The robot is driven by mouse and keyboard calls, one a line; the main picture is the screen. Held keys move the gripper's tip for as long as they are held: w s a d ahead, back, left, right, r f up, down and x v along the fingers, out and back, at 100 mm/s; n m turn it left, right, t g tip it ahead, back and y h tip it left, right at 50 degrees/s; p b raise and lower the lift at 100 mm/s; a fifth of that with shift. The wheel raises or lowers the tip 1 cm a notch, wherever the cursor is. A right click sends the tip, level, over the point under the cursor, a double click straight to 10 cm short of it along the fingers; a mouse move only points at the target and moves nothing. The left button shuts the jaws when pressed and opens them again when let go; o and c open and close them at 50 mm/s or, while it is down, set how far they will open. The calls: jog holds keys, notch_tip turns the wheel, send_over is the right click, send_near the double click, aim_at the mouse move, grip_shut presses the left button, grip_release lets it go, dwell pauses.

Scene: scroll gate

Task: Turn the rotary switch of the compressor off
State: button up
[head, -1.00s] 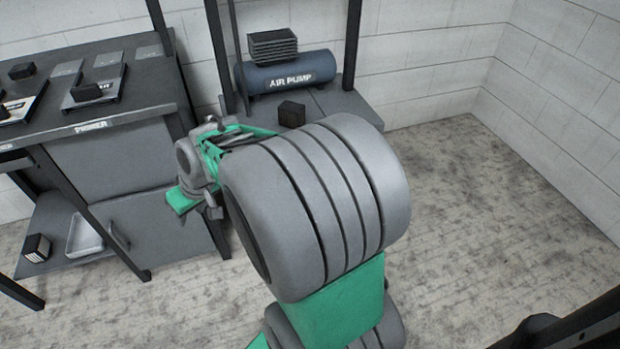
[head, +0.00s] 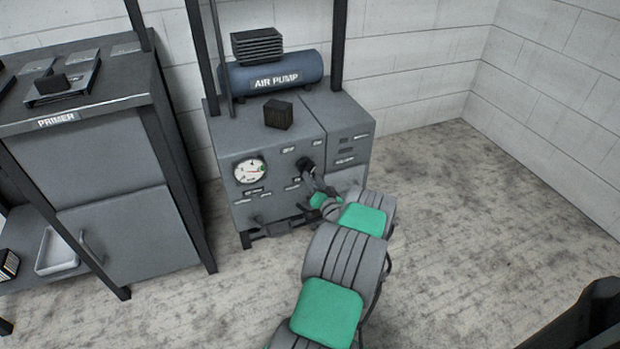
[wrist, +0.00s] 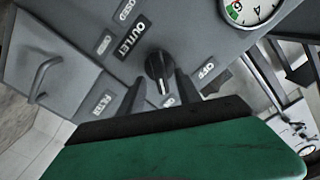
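The compressor (head: 345,115) is a grey cabinet with a blue air pump tank (head: 270,70) on top and a round gauge (head: 250,171) on its front. Its black rotary switch (wrist: 159,70) shows in the wrist view, below an OUTLET label and beside an OFF label (wrist: 207,70). A white mark on the knob points down in that view, towards a partly hidden label. My gripper (wrist: 158,88) is open, with one dark finger on each side of the knob. Whether the fingers touch it I cannot tell. In the head view the gripper is at the cabinet front, partly hidden by my arm.
A black box (head: 278,114) sits on the cabinet top, and black slabs (head: 257,45) lie on the tank. A PRIMER workbench (head: 110,110) stands to the left, with dark frame posts between.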

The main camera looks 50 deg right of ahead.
aim_at(310, 173)
jog(key=x, duration=0.3)
jog(key=shift+c, duration=0.3)
grip_shut()
